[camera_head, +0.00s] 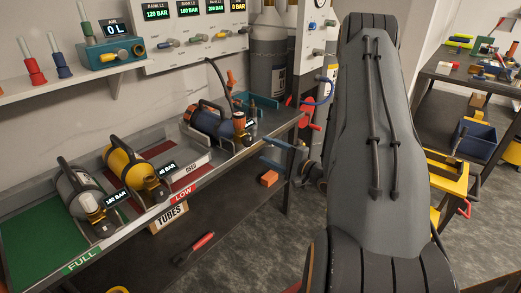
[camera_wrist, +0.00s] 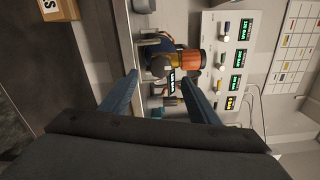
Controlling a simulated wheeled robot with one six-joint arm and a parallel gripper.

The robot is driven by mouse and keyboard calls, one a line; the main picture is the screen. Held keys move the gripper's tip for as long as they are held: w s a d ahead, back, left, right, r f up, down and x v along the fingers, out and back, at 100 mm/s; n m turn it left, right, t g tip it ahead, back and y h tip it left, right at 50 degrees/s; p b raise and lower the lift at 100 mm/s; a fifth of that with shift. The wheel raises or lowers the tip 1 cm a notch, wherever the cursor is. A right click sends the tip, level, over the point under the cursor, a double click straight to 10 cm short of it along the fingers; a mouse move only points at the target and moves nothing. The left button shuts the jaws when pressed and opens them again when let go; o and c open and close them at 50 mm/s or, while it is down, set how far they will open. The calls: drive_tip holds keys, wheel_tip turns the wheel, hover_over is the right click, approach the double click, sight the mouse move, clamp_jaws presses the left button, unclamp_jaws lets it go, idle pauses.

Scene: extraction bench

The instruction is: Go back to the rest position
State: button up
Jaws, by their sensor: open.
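My gripper (camera_wrist: 161,75) is open with nothing between its blue fingers in the wrist view. In the head view its fingers (camera_head: 266,151) show just off the front edge of the bench, near its right end. A blue cylinder with a black handle and orange-and-black valve parts (camera_head: 208,120) lies on the bench to their left. In the wrist view, turned sideways, an orange valve part (camera_wrist: 190,59) shows beyond the fingers, apart from them. My arm covers the right-middle of the head view.
A yellow cylinder (camera_head: 124,162) and a grey one (camera_head: 77,188) lie on the bench's red and green zones. A gauge panel (camera_head: 195,35) stands behind. A TUBES box (camera_head: 170,217) is below. Another table (camera_head: 435,100) with a blue bin (camera_head: 476,139) stands at right.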

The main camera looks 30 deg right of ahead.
drive_tip(key=shift+s+d, duration=0.1)
drive_tip(key=shift+s, duration=0.35)
drive_tip(key=shift+w, duration=0.1)
